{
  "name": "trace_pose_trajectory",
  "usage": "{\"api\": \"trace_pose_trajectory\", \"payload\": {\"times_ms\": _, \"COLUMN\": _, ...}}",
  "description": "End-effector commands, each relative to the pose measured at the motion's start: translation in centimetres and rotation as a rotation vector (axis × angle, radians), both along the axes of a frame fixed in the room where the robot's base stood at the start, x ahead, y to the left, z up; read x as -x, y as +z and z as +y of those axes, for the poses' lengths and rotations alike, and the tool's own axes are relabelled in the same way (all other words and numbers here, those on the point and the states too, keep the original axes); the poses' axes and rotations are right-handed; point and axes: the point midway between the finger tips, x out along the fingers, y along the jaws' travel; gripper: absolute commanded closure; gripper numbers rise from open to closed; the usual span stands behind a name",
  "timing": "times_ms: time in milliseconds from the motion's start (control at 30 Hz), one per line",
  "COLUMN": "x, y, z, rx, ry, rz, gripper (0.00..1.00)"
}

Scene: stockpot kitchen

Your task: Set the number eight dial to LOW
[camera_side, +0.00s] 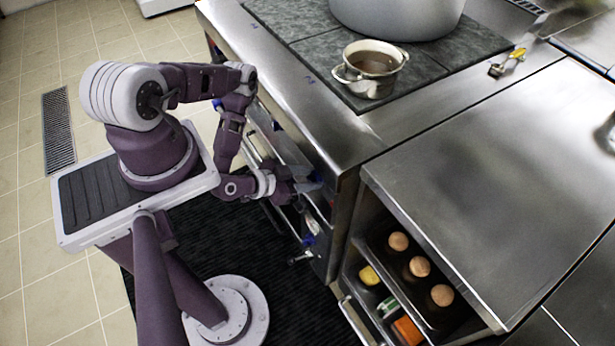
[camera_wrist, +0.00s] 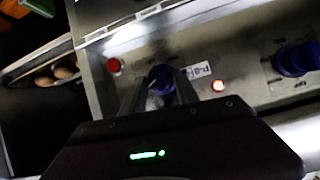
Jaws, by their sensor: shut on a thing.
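In the wrist view a blue dial (camera_wrist: 161,77) sits on the steel front panel, between the two fingers of my gripper (camera_wrist: 160,88). The fingers are shut on it from both sides. A white label (camera_wrist: 198,70) with dark, tilted lettering is beside it; I cannot read it for sure. The dial's pointer and scale are mostly hidden by the fingers, so its setting cannot be told. In the side view my gripper (camera_side: 305,181) reaches the stove's front, below the counter edge, and the dial there is largely hidden.
Another blue dial (camera_wrist: 297,58) is at the right of the wrist view. In the side view a small pot (camera_side: 371,70) stands on the stove top, and an open cabinet (camera_side: 365,235) with jars is at right.

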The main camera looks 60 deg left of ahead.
Motion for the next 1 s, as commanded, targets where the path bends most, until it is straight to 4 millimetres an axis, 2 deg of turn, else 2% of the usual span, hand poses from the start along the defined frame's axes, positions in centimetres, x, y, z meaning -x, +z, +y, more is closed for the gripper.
{"api": "trace_pose_trajectory", "payload": {"times_ms": 567, "x": -0.08, "y": 0.05, "z": 0.03, "rx": -0.028, "ry": 0.001, "rz": -0.003, "gripper": 1.0}}
{"api": "trace_pose_trajectory", "payload": {"times_ms": 600, "x": -0.09, "y": 0.06, "z": 0.03, "rx": -0.028, "ry": 0.0, "rz": -0.004, "gripper": 0.55}}
{"api": "trace_pose_trajectory", "payload": {"times_ms": 667, "x": -0.08, "y": 0.05, "z": 0.02, "rx": -0.028, "ry": 0.001, "rz": -0.003, "gripper": 0.44}}
{"api": "trace_pose_trajectory", "payload": {"times_ms": 1000, "x": -0.04, "y": 0.02, "z": -0.01, "rx": -0.025, "ry": 0.001, "rz": -0.002, "gripper": 0.42}}
